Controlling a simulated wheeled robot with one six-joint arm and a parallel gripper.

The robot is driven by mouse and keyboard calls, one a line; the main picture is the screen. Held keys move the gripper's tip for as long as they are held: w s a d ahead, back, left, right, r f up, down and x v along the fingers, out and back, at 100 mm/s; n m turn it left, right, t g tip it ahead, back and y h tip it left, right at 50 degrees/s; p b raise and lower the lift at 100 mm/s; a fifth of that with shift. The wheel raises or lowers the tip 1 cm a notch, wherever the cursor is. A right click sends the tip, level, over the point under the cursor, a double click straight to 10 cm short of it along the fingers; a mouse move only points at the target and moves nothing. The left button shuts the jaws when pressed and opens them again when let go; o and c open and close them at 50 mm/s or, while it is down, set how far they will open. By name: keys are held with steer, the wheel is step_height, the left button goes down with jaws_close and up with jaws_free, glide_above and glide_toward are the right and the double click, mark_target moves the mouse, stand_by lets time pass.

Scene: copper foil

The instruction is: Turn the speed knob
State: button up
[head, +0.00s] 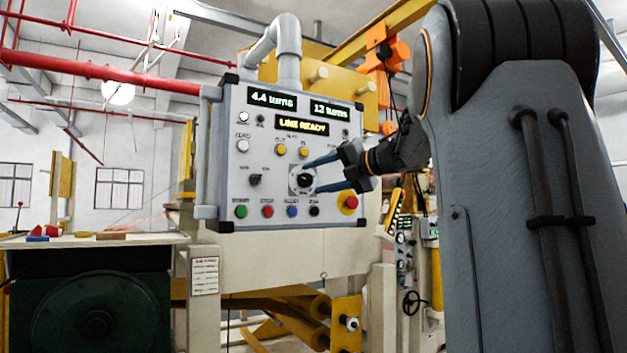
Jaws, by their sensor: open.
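The speed knob (305,180) is a round black knob on a pale square plate, right of centre on the grey control panel (240,100). I take it for the speed knob by its place; its label is too small to read. My gripper (309,177) comes in from the right with its two blue-grey fingers spread. One finger shows above the knob and one below it. The fingers look open around the knob, and I cannot tell whether they touch it. The panel displays read "4.4", "12" and "LINE READY".
A black selector (256,180) sits left of the knob. A row of coloured buttons (268,211) runs below, with a red emergency button (350,202) on yellow close under my gripper. A grey pipe (288,50) rises from the panel top. A bench (90,240) stands at left.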

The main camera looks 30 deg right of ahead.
steer(key=b+v, duration=0.1)
steer(key=v, duration=0.5)
steer(key=shift+s+d, duration=0.15)
steer(key=shift+s, duration=0.05)
steer(key=w+a+m+t+y+p, duration=0.2)
steer(key=a+m+t+p, duration=0.25)
steer(key=m+p, duration=0.45)
step_height(320, 180, down, 5)
steer(key=s+m+t+h+p, duration=0.25)
steer(key=m+h+p, duration=0.35)
steer(key=m, duration=1)
steer(key=shift+h, duration=0.4)
steer(key=p+x, duration=0.1)
steer(key=x, duration=0.3)
steer(key=p+x, duration=0.1)
steer(key=x, duration=0.3)
steer(key=shift+d+f+p, duration=0.15)
steer(key=shift+d+p, duration=0.05)
steer(key=shift+p, duration=0.15)
